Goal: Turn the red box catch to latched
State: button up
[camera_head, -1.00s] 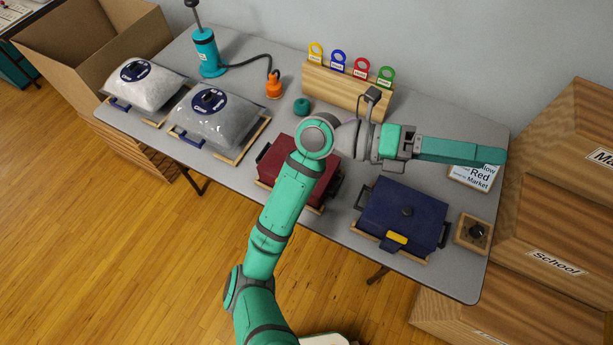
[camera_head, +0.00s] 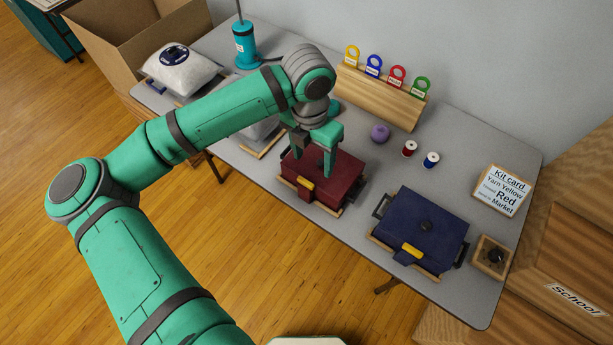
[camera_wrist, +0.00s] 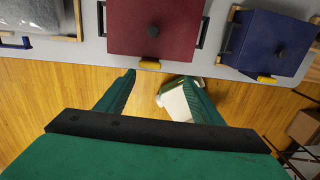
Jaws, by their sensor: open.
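The red box (camera_head: 345,178) sits closed on a wooden tray at the middle of the table's front side. Its yellow catch (camera_head: 305,184) is a short bar lying along the front edge. In the wrist view, the red box (camera_wrist: 130,28) shows a dark lid knob, with the catch (camera_wrist: 149,65) at its front edge. My gripper (camera_head: 315,158) points down over the red box, partly covering its lid. In the wrist view my gripper (camera_wrist: 160,78) has its fingers wide apart and empty, with the catch appearing just past the tips, between them. I cannot tell the exact height gap.
Stuffed bags lie left.

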aim_at(305, 181)
jog(key=shift+y, duration=0.3)
jog(key=f, duration=0.3)
jog(key=a+f, duration=0.1)
jog(key=f, duration=0.6)
jog(key=shift+w+a+f, duration=0.25)
jog(key=shift+a+f, duration=0.1)
jog(key=shift+a, duration=0.05)
jog(key=c, duration=1.1)
